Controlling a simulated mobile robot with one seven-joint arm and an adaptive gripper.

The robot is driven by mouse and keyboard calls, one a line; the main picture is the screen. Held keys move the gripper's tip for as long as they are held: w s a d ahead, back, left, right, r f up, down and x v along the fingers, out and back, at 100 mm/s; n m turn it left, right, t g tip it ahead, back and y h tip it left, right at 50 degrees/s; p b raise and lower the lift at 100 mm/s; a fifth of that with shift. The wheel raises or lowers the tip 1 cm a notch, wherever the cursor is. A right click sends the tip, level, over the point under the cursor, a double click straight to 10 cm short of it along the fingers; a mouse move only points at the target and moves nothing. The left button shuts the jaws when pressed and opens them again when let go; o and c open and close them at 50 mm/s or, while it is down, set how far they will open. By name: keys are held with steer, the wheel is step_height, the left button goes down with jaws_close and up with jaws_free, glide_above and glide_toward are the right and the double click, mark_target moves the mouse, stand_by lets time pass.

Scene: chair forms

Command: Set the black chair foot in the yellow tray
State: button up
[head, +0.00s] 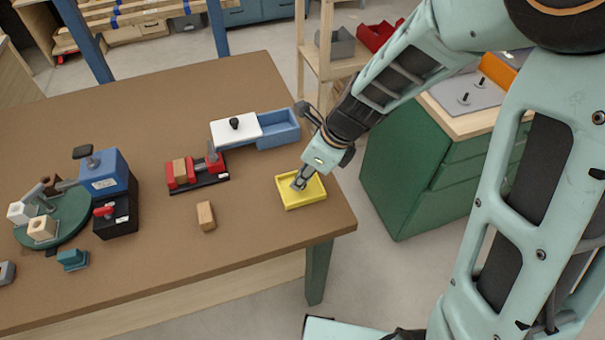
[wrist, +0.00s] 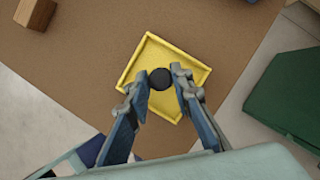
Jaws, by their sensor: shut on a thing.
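The yellow tray (head: 301,199) lies near the right front corner of the brown table. It also shows in the wrist view (wrist: 147,52), turned at an angle. The black chair foot (wrist: 160,78) is a small round dark piece between my fingertips in the wrist view. My gripper (head: 298,184) is over the tray and points down into it. It also shows in the wrist view (wrist: 158,88), with its fingers shut on the chair foot. I cannot tell whether the foot touches the tray floor. In the head view my gripper hides the foot.
A wooden block (head: 206,216) lies left of the tray. A blue box (head: 279,128) with a white lid (head: 236,130) stands behind it. A red vise (head: 197,171) and a green turntable (head: 73,209) are further left. A green cabinet (head: 408,175) stands right of the table.

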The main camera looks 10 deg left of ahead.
steer(key=shift+f+b, duration=0.35)
steer(key=shift+f, duration=0.2)
steer(key=o, duration=0.9)
steer(key=shift+o, duration=0.2)
steer(key=o, duration=0.4)
steer(key=shift+o, duration=0.2)
steer(key=shift+r, duration=0.15)
step_height(320, 180, up, 6)
steer(key=p, duration=0.6)
